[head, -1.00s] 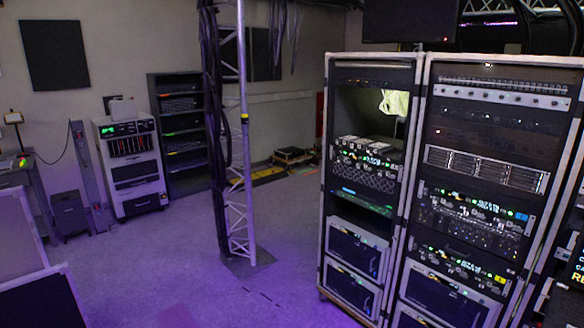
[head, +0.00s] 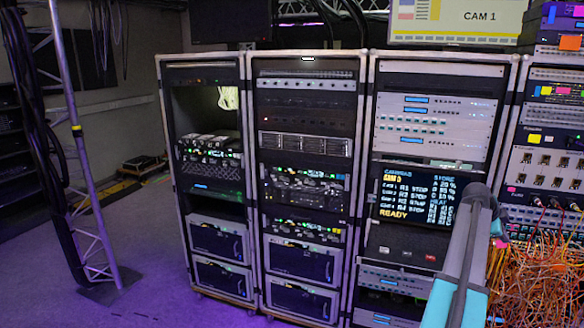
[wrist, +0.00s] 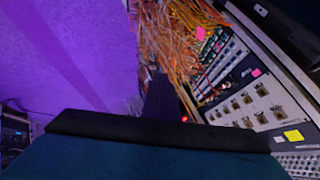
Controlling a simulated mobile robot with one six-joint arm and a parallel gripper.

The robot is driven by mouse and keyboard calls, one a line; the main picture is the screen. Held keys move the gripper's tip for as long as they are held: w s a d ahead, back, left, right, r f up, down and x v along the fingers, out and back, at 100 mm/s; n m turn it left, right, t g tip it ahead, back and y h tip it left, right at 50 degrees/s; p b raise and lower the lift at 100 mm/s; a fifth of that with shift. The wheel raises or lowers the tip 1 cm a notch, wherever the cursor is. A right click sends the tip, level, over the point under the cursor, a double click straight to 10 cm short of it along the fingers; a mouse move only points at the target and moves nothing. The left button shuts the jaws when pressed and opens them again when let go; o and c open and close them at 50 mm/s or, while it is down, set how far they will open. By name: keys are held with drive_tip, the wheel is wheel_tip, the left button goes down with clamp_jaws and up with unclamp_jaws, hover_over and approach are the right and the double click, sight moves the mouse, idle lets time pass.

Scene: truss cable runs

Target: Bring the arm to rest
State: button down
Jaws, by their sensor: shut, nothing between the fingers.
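My arm, with grey and teal links, reaches up from the bottom right of the head view, in front of the rack with the lit text screen. My gripper (wrist: 160,98) shows in the wrist view as a narrow dark shape beyond the dark bar and teal housing. It is shut and holds nothing. It points towards the purple-lit floor (wrist: 75,60) and the side of a tangle of orange cables (wrist: 178,40). I cannot tell whether it touches the cables. The gripper's tips are not clear in the head view.
Equipment racks (head: 303,55) stand in a row. The orange cables (head: 540,285) hang at the far right, close to my arm. A truss column (head: 95,235) with dark cables stands at the left. Open floor (head: 150,295) lies between truss and racks.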

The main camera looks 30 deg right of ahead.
drive_tip(key=w+a+f+n+t+y, duration=0.1)
drive_tip(key=w+a+f+n, duration=0.3)
drive_tip(key=w+a+f, duration=0.45)
drive_tip(key=w+a+f+n+t+y, duration=0.1)
drive_tip(key=w+a+f+n, duration=0.35)
drive_tip(key=w+a, duration=0.6)
drive_tip(key=w+a+f+n+t+y, duration=0.15)
drive_tip(key=w+a+f+n, duration=0.25)
drive_tip(key=w+a+f, duration=0.6)
drive_tip(key=w+a+f+n+y, duration=0.1)
drive_tip(key=a+f+n, duration=0.3)
drive_tip(key=a, duration=0.9)
drive_tip(key=a+f+n+y, duration=0.1)
drive_tip(key=a+f+n, duration=0.2)
drive_tip(key=a, duration=0.9)
drive_tip(key=w+a+f+n+y, duration=0.15)
drive_tip(key=a+f+n, duration=0.25)
drive_tip(key=a, duration=0.9)
drive_tip(key=s+a+f+n+g+y, duration=0.1)
drive_tip(key=s+a+f+n, duration=0.25)
drive_tip(key=a, duration=0.55)
drive_tip(key=s+a+f+n+y, duration=0.1)
drive_tip(key=s+a+f+n, duration=0.2)
drive_tip(key=a, duration=0.5)
drive_tip(key=s+f+g+b, duration=0.6)
drive_tip(key=s+f+b, duration=0.5)
drive_tip(key=s+f, duration=1.6)
drive_tip(key=shift+f, duration=0.35)
